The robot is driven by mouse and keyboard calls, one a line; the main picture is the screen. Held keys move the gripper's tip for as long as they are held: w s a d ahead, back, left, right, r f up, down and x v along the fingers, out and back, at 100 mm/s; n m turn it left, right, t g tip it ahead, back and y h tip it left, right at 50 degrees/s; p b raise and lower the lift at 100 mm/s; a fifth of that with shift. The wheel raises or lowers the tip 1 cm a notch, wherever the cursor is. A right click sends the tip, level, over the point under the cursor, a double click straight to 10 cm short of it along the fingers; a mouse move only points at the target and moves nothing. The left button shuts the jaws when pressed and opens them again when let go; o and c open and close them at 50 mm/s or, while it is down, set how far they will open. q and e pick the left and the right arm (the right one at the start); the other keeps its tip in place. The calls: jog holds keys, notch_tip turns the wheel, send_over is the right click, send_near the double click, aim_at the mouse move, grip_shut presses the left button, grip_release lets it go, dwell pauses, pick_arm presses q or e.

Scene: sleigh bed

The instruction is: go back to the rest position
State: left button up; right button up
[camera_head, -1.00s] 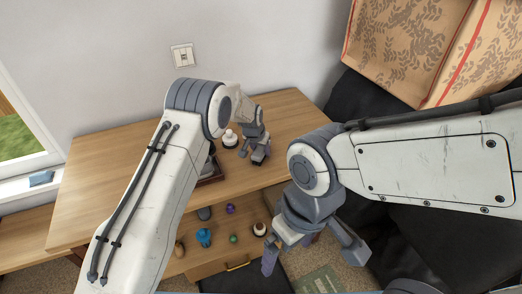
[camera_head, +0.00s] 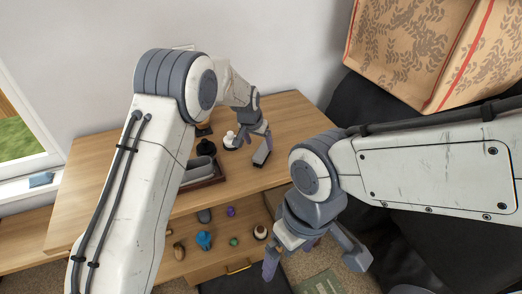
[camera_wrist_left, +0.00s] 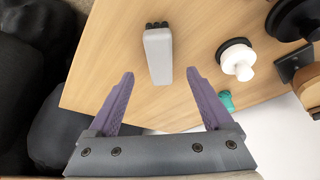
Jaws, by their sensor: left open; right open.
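My left gripper (camera_head: 255,138) is above the wooden desk near its back right. Its purple fingers are spread wide and empty, as the left wrist view (camera_wrist_left: 160,74) shows. A light grey block (camera_head: 263,151) with dark knobs at one end lies on the desk just beyond the fingertips. It also shows in the left wrist view (camera_wrist_left: 158,54), with neither finger touching it. My right gripper (camera_head: 312,262) is low at the right, in front of the desk, with its fingers apart and nothing between them.
On the desk (camera_head: 100,175), a white piece on a black base (camera_head: 229,140) stands beside the grey block. A dark-framed tray (camera_head: 208,182) is partly behind my left arm. The open drawer (camera_head: 205,262) holds several small objects. Patterned bags (camera_head: 405,50) stand at the right.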

aim_at(262, 150)
pick_arm(q)
jog(key=shift+v, duration=1.25)
jog(key=p+x, duration=0.1)
jog(key=x, duration=0.9)
jog(key=shift+f, duration=0.25)
jog(key=shift+r+p, duration=0.4)
jog(key=shift+p, duration=0.05)
jog(key=shift+r, duration=0.1)
